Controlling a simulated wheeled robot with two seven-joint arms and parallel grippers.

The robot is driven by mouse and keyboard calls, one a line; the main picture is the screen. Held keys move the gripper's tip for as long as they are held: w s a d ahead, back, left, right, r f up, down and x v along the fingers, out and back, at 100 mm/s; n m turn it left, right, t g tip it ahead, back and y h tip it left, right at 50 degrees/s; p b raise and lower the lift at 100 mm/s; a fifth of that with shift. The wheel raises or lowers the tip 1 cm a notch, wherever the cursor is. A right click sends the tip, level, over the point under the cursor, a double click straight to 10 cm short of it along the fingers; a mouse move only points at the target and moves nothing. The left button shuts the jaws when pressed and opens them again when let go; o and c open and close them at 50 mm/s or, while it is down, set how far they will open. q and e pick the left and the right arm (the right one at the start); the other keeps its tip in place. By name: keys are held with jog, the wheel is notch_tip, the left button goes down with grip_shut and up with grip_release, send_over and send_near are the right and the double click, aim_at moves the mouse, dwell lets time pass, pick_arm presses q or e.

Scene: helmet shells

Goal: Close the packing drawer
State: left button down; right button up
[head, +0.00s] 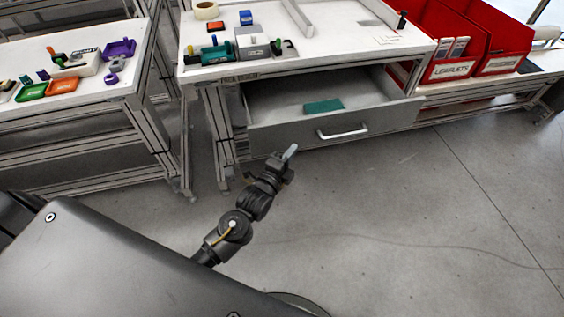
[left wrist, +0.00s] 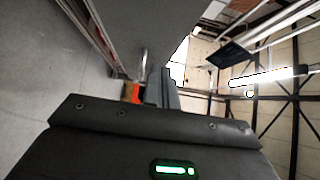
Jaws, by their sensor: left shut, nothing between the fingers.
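The packing drawer (head: 285,134) is a grey drawer under the middle workbench, pulled out so that its inside shows. Its front carries a pale bar handle (head: 342,132). A green flat item (head: 323,106) lies inside it. My left gripper (head: 291,152) is shut and empty, just in front of the drawer front and left of the handle in the head view. Whether it touches the front cannot be told. In the left wrist view the shut fingers (left wrist: 163,88) point towards a grey panel that appears to be the drawer front (left wrist: 140,22). My right gripper is not in view.
The middle bench top (head: 345,40) holds tools and small parts. A side table (head: 30,55) with coloured trays stands at the left. Red bins (head: 455,45), one labelled leaflets, stand at the right. The grey floor (head: 420,200) before the drawer is clear except for a thin cable-like line.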

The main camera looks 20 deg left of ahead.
pick_arm(q)
jog(key=w, duration=0.2)
jog(key=w+a, duration=0.1)
jog(key=w, duration=0.2)
jog(key=shift+a, duration=0.1)
jog(key=shift+w+a, duration=0.3)
jog(key=shift+w, duration=0.1)
